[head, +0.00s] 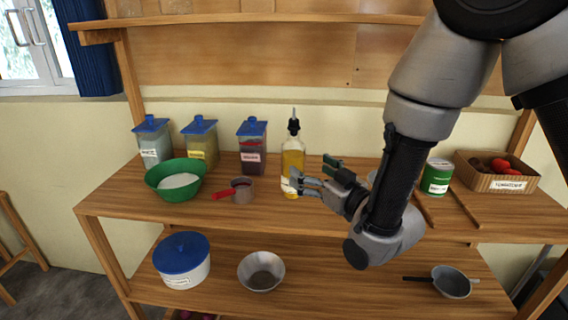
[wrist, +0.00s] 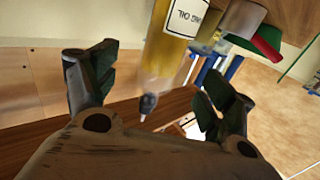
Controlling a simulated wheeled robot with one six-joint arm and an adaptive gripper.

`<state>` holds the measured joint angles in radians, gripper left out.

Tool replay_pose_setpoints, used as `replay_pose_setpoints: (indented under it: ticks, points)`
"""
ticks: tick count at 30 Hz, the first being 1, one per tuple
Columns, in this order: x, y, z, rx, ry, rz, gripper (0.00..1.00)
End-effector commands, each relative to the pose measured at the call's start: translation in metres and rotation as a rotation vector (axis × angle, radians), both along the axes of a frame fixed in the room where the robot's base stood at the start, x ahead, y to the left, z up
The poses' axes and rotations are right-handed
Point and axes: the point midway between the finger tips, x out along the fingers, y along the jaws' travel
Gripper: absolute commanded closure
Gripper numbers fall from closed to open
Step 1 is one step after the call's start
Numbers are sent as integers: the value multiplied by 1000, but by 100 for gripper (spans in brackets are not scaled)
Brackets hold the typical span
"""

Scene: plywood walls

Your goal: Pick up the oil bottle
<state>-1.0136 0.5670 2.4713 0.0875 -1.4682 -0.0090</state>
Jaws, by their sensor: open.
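The oil bottle (head: 292,160) stands upright on the wooden counter, clear glass with yellow oil and a dark pour spout. In the wrist view the oil bottle (wrist: 170,45) shows upside down, with part of its white label, beyond and between the two fingers. My gripper (head: 308,179) is open just to the right of the bottle in the head view, its fingers pointing left toward the lower part of it. In the wrist view my gripper (wrist: 160,85) has its fingers apart, with nothing held between them. I cannot tell whether a fingertip touches the glass.
A measuring cup with a red handle (head: 236,190) and a green bowl (head: 176,192) stand left of the bottle. Lidded containers (head: 252,146) line the back. A green can (head: 436,177) and a tomato box (head: 513,185) are at right. The lower shelf holds a grey bowl (head: 261,256).

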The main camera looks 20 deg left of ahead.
Motion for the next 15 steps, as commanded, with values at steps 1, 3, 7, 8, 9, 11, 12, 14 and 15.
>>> replay_pose_setpoints:
  ticks: [1, 3, 7, 8, 9, 11, 12, 14, 15]
  points:
    - [3, 3, 0, 1, -1, 0, 17]
    - [7, 10, 0, 2, -1, -1, 17]
    - [17, 23, 0, 2, -1, -1, 17]
    - [19, 26, 0, 2, -1, -1, 17]
    - [22, 31, -1, 1, -1, -1, 17]
    - [28, 40, -2, 1, -1, -1, 17]
    - [32, 45, -1, 2, -1, -1, 17]
    - [37, 52, -1, 2, -1, -1, 17]
    - [40, 56, -2, 0, 0, -1, 17]
